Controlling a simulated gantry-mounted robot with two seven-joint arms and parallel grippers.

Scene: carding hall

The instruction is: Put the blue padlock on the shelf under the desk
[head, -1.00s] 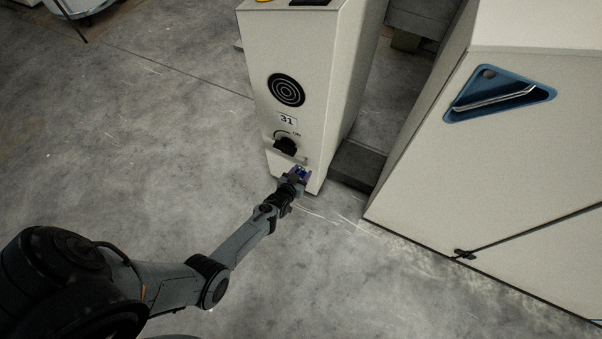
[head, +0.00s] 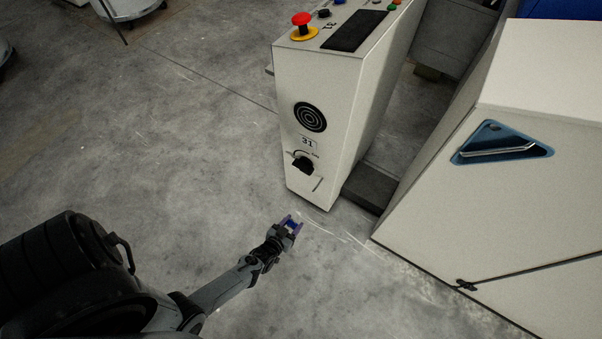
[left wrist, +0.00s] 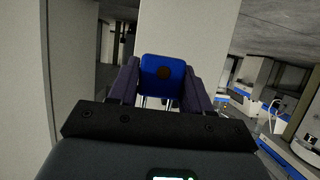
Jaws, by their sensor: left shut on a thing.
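The blue padlock (left wrist: 163,80) is between the two fingers of my left gripper in the left wrist view, with its metal shackle toward the palm. In the head view my left gripper (head: 291,224) is shut on the padlock, which shows as a small blue patch (head: 292,225). The gripper is in front of the pale control cabinet numbered 31 and apart from it. My right gripper is not in view. No desk or shelf shows clearly.
The control cabinet (head: 328,150) has a black rotary switch (head: 302,163) and a red emergency button (head: 302,20) on top. A large pale machine (head: 500,210) with a blue recessed handle stands at right. Concrete floor (head: 160,150) is open at left.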

